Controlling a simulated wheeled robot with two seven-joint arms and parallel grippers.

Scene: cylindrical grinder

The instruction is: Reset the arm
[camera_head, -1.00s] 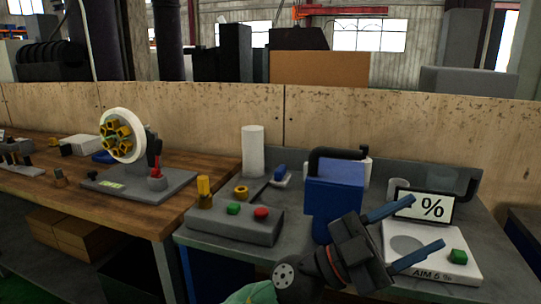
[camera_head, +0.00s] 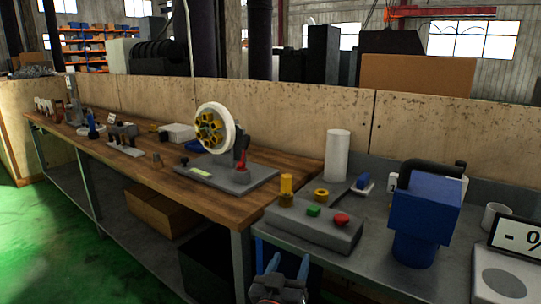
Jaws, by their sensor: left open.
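My left gripper (camera_head: 283,268) shows at the bottom of the head view, in front of the grey metal bench. Its two blue fingers point up and stand apart, with nothing between them. It is below and in front of the grey control box (camera_head: 313,225), which carries a green button, a red button and yellow parts. The rest of the left arm is cut off by the bottom edge. My right gripper is not in view.
A blue machine (camera_head: 424,208) with a black pipe and a percent display (camera_head: 517,238) stand on the metal bench at right. A white cylinder (camera_head: 338,155) stands behind the control box. A wooden bench (camera_head: 240,207) holds a white wheel fixture (camera_head: 214,128). Green floor (camera_head: 60,255) is open at left.

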